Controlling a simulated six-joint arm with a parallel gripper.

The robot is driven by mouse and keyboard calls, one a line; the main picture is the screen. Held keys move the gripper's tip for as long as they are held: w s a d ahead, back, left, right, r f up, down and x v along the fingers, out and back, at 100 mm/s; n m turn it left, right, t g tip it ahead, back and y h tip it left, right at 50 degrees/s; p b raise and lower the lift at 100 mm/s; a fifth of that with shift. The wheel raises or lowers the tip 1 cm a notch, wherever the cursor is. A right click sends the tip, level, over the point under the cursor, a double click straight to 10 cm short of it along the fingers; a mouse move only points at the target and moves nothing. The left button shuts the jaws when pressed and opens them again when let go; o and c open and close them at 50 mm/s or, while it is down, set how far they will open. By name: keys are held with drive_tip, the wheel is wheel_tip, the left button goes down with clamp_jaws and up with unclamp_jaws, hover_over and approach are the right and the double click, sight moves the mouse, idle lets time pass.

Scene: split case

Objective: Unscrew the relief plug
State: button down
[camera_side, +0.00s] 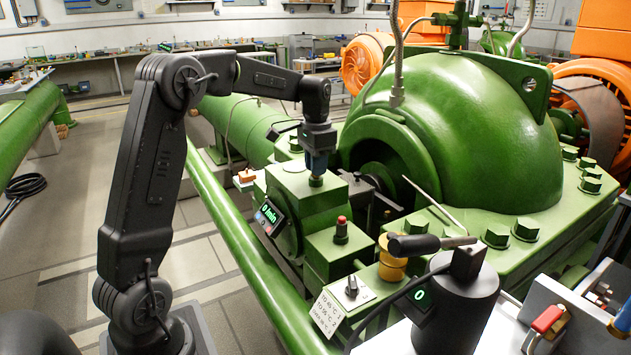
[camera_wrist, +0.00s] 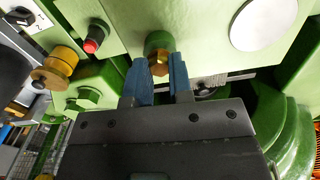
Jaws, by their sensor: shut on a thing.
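The relief plug is a small brass piece in a green collar on top of the green housing block (camera_side: 305,190). In the wrist view the plug (camera_wrist: 160,67) sits between the tips of two blue fingers. My gripper (camera_side: 317,172) points straight down over the block in the side view, and in the wrist view (camera_wrist: 162,75) its fingers are shut on the plug. The plug is upright, with its collar (camera_wrist: 157,42) just beyond the fingers. The fingers hide the plug's sides, so I cannot see its thread.
A red-topped button (camera_side: 341,228) and a yellow-brown cap (camera_side: 391,262) stand in front of the block. A digital gauge (camera_side: 268,217) is on the block's side. The big green casing (camera_side: 470,120) rises close on the right. A black hand pump (camera_side: 455,305) stands at the front.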

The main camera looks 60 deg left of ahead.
drive_tip(key=shift+r, duration=0.1)
drive_tip(key=shift+r, duration=1.95)
